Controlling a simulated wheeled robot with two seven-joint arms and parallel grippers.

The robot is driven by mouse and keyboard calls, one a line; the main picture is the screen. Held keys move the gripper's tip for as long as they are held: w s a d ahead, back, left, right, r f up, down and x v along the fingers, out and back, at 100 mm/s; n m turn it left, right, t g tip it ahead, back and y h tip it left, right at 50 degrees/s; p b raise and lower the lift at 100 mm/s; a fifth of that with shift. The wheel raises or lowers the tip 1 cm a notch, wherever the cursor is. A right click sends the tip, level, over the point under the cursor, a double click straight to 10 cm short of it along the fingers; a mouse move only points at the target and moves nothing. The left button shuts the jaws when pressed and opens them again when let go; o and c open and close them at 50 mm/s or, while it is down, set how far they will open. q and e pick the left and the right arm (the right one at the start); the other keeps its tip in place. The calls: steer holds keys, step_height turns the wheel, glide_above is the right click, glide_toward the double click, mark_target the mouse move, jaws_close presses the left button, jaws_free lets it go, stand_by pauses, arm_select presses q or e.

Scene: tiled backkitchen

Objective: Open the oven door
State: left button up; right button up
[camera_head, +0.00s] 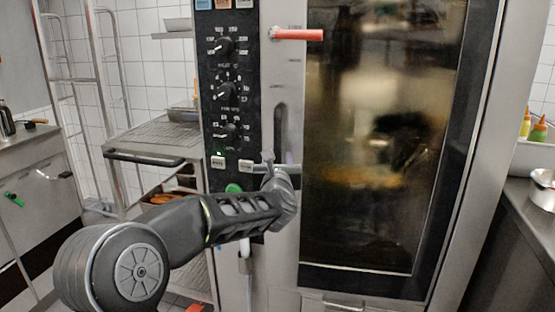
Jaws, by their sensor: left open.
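The oven (283,75) stands upright in front of me, with a tall dark glass door (375,130) that looks shut. A red bar-like handle (298,34) sticks out near the top left of the door. A narrow vertical slot-shaped part (281,125) lies lower on the metal strip left of the glass. My left gripper (268,158) is at the lower end of this part, in front of the strip. It is open and holds nothing that I can see; its wrist hides part of the strip, and contact is unclear. My right gripper is not in view.
A black control panel (228,100) with several knobs is left of the door. A metal rack (160,140) stands further left.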

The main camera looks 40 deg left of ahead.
arm_select(q)
jaws_close()
stand_by(0.4)
stand_by(1.0)
